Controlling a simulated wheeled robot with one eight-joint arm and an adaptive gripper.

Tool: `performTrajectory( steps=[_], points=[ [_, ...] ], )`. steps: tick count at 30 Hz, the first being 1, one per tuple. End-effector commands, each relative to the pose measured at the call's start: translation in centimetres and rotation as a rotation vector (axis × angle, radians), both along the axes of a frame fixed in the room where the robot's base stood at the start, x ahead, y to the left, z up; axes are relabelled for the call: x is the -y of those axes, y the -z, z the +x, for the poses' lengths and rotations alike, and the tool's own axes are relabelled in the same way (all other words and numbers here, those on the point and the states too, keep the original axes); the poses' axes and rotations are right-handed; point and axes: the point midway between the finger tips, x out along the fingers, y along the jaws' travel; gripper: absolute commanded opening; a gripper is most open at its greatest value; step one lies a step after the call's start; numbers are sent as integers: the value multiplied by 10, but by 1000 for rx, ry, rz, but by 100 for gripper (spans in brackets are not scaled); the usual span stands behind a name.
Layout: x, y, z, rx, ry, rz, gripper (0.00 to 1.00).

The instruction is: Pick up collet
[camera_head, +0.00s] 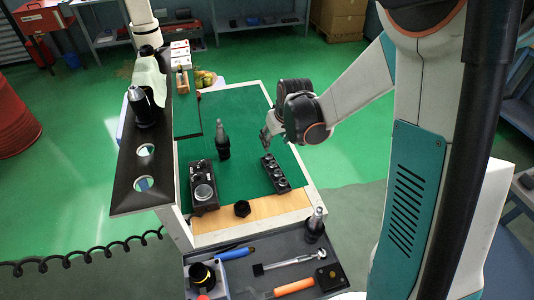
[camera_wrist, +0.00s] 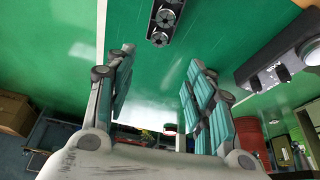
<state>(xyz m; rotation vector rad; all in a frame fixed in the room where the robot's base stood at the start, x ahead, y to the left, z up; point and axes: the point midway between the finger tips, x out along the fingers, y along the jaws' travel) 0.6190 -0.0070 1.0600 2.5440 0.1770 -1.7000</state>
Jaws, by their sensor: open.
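Several round metal collets (camera_head: 275,171) sit in a row in a black rectangular holder block (camera_head: 265,158) on the green mat of the cart. In the wrist view, a collet (camera_wrist: 164,17) and part of the block show at the top edge, cut off by the frame. My gripper (camera_head: 267,143) hangs above the mat near the far end of the block, apart from it. In the wrist view, my gripper (camera_wrist: 160,56) has its two fingers spread wide, with only green surface between the tips. It is open and empty.
A dark tool holder (camera_head: 222,142) stands upright left of the block. A black device with a round dial (camera_head: 204,192) and a black nut (camera_head: 242,208) are nearer the front. A grey tray (camera_head: 240,272) with hand tools is in front. A raised black shelf (camera_head: 140,165) borders the left.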

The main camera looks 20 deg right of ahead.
Motion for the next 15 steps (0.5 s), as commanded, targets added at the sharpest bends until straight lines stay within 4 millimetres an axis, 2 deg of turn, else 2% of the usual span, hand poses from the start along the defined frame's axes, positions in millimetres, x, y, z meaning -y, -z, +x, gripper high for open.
performTrajectory(
  steps=[9,15],
  points=[
    [-3,50,20,0,0,0,49],
    [-4,71,29,0,0,0,49]
  ],
)
